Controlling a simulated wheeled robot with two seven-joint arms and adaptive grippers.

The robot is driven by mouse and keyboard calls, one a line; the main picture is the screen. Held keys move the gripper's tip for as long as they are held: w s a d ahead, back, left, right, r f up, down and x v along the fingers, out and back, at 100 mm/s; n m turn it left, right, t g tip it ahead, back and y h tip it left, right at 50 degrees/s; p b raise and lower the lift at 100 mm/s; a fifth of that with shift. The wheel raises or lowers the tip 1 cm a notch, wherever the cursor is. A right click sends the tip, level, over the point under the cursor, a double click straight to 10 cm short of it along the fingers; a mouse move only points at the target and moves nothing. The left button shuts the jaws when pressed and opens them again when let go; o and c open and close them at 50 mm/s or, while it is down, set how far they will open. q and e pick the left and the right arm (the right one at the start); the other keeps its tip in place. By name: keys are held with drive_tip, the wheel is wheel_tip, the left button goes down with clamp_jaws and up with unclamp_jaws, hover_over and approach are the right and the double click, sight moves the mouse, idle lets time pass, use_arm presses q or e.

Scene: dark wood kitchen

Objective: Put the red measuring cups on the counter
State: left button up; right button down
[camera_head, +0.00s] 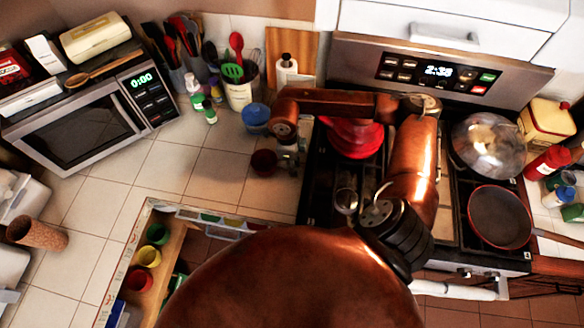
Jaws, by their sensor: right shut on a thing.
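A small dark red cup (264,162) is at the right end of the tiled counter (215,175), left of the stove. My right gripper (287,158) reaches down beside it and is shut on its right side. I cannot tell whether the cup touches the tiles or hangs just above them. Another red cup (139,280) is in the open drawer (178,245) at the lower left, below a yellow cup (148,256) and a green cup (157,234). My left gripper is not in view.
A blue-lidded jar (256,118) and a utensil crock (239,94) stand behind the cup. A microwave (80,122) is at the left. The stove carries a red pot (352,140), partly behind my arm, and a frying pan (499,217). Tiles left of the cup are clear.

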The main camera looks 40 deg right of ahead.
drive_tip(key=c, duration=1.7)
unclamp_jaws()
drive_tip(key=r, duration=0.8)
drive_tip(key=w+a+r, duration=0.1)
drive_tip(key=r, duration=0.3)
drive_tip(key=shift+b, duration=0.3)
